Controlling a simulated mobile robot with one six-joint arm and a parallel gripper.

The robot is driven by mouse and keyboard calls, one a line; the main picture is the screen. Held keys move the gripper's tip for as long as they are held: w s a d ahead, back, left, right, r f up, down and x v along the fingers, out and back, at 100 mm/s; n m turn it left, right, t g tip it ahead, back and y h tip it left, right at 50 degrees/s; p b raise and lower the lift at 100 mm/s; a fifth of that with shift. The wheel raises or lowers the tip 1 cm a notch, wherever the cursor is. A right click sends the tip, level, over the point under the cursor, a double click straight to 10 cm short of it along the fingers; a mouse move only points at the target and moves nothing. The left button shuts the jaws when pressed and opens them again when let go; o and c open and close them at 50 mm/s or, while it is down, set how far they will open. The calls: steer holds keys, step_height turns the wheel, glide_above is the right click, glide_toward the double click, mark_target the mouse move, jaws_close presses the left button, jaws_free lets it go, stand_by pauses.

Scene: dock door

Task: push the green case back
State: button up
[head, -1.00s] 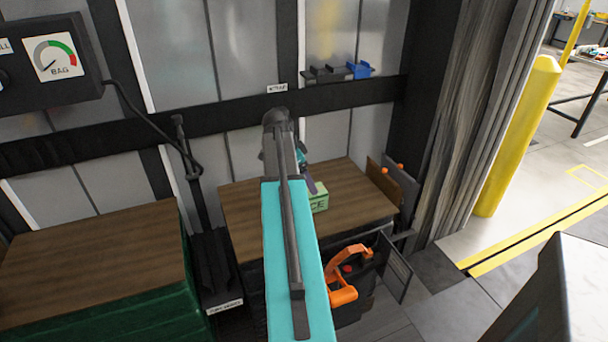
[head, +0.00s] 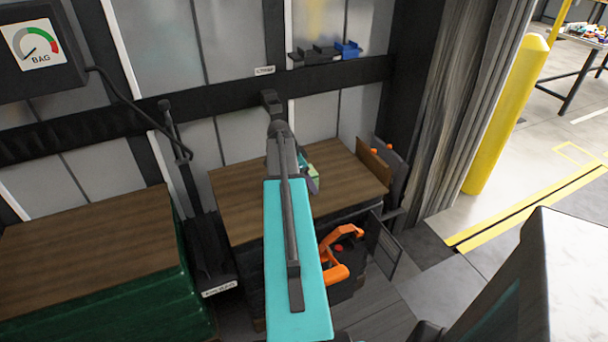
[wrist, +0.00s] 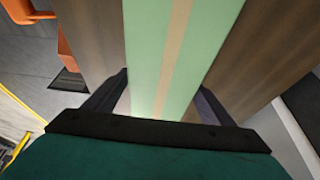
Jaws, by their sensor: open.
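The green case (wrist: 180,45) with a tan strip along its top fills the middle of the wrist view. It lies on a brown wooden top (head: 240,200). In the head view my arm hides most of it, and only a small green part (head: 314,173) shows. My gripper (wrist: 163,84) is open, with one dark finger at each side of the case in the wrist view. I cannot tell whether the fingers touch it.
An orange-handled tool (head: 337,255) stands in front of the wooden top. Upright panels (head: 376,165) stand at its right end. A second wooden top on green crates (head: 100,240) is at left. A yellow post (head: 503,120) stands at right.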

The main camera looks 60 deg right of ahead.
steer(key=shift+f, duration=0.3)
